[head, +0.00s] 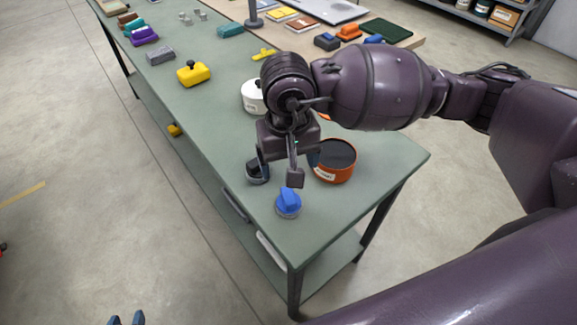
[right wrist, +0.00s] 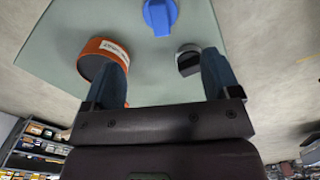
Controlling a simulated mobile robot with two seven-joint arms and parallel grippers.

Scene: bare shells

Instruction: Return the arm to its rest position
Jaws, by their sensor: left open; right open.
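My right arm comes in from the right in the head view and reaches over the green table (head: 215,105). My right gripper (head: 278,172) points down above the table's near end. In the right wrist view its two blue fingers (right wrist: 163,62) stand wide apart with nothing between them. An orange tin (head: 335,165) and a black-and-silver item (head: 257,174) lie on either side of it. A blue knobbed item (head: 288,204) lies nearer the table's front corner. Only the blue fingertips of my left gripper (head: 126,319) show at the bottom edge, apart and empty.
A white tin (head: 252,97) stands behind my right wrist. A yellow item with a black knob (head: 194,73) and purple, grey and teal pieces lie farther back. A second table (head: 305,45) holds boxes and trays. Open floor (head: 110,200) lies left of the green table.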

